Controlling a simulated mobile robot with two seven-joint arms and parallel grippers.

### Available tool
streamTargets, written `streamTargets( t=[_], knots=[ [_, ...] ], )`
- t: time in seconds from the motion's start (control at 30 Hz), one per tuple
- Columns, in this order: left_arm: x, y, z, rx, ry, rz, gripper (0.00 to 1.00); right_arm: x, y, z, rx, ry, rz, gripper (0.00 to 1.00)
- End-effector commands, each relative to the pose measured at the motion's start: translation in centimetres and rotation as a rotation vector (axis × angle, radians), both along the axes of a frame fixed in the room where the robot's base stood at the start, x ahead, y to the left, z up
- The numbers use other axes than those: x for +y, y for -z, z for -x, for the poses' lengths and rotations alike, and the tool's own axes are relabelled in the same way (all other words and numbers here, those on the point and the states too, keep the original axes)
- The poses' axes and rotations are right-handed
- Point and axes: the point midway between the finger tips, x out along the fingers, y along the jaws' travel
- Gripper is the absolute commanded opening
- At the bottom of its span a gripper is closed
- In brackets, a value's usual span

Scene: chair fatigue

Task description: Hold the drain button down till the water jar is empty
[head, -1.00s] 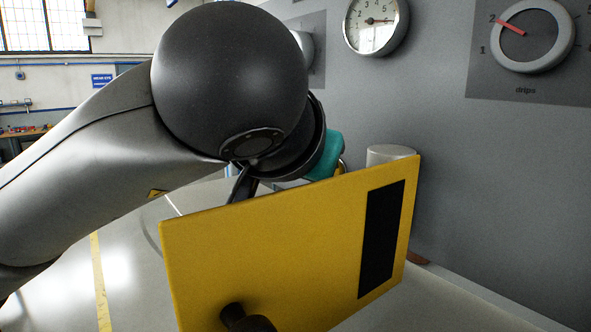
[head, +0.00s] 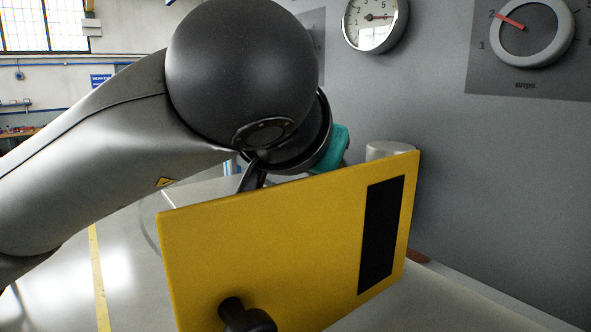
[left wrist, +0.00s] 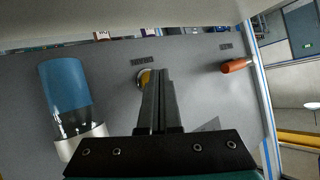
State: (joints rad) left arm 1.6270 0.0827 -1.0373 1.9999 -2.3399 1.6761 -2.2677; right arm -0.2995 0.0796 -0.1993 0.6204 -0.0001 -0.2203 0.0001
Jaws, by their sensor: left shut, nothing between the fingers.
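My left gripper (left wrist: 158,75) is shut and empty in the left wrist view. Its fingertips overlap the right side of a round yellow button with a pale ring (left wrist: 142,78) on the grey panel. I cannot tell whether they touch or press it. The water jar (left wrist: 65,88) stands left of the fingers in that view, blue for most of its length, with a clear band next to its pale end. In the head view my left arm comes in from the left, and the teal part of its wrist (head: 332,148) shows; the fingers, button and jar body are hidden behind a yellow board.
The yellow board (head: 280,235) with a black strip and dark knob (head: 243,316) stands in front of my wrist. A pale cylinder top (head: 390,150) shows behind it. A gauge (head: 375,20) and "drips" dial (head: 530,30) are on the grey wall. An orange handle (left wrist: 237,66) is right of the button.

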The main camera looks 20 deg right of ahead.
Motion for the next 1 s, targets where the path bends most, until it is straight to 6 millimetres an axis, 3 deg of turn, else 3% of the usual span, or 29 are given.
streamTargets(
  t=[1.0],
  knots=[
    [-0.84,0.01,-0.33,0.0,-0.001,0.0,0.0,-0.06,0.33,0.0,0.0,-0.001,0.001,0.0]
  ],
)
